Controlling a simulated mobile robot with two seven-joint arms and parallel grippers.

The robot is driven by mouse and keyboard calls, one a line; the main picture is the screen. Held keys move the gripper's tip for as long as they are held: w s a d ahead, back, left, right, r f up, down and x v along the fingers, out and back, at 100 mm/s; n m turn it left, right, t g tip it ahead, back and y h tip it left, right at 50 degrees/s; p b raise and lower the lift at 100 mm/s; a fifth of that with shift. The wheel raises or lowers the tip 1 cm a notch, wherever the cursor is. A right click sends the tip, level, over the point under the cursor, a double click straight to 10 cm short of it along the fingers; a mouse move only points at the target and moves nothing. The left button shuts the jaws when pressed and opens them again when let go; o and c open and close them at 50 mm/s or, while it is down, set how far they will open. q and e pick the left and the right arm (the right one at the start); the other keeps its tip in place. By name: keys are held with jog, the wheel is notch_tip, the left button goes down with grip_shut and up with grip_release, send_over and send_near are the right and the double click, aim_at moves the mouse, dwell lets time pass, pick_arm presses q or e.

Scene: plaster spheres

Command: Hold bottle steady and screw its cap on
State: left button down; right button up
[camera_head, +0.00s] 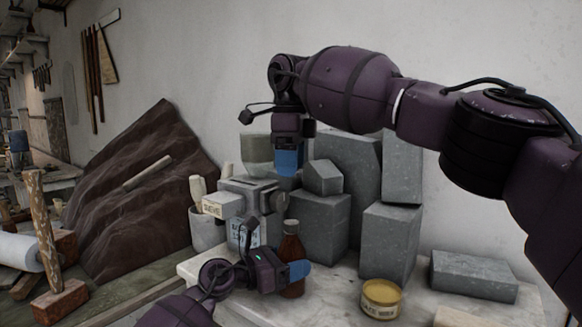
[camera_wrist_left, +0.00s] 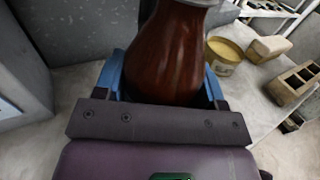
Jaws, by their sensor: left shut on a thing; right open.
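A brown bottle (camera_head: 291,249) stands upright on the pale stone table, with a grey top at its neck. My left gripper (camera_head: 297,270) is shut around the bottle's body, coming from the left. In the left wrist view the brown bottle (camera_wrist_left: 168,55) sits between the blue fingers of my left gripper (camera_wrist_left: 165,80), and its top is cut off by the frame. My right gripper (camera_head: 288,161) is open, pointing down above and slightly left of the bottle, clear of it. I cannot make out a separate cap between its fingers.
Grey stone blocks (camera_head: 389,240) stand behind and to the right of the bottle. A yellow tin (camera_head: 381,299) sits on the table (camera_head: 335,290) to the right. A flat grey block (camera_head: 474,275) lies further right. A grey box-like device (camera_head: 250,190) stands behind my left gripper.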

pick_arm(q)
jog(key=shift+c, duration=0.6)
grip_release()
jog(key=v, duration=1)
jog(key=shift+s+a, duration=0.15)
jog(key=shift+a, duration=0.2)
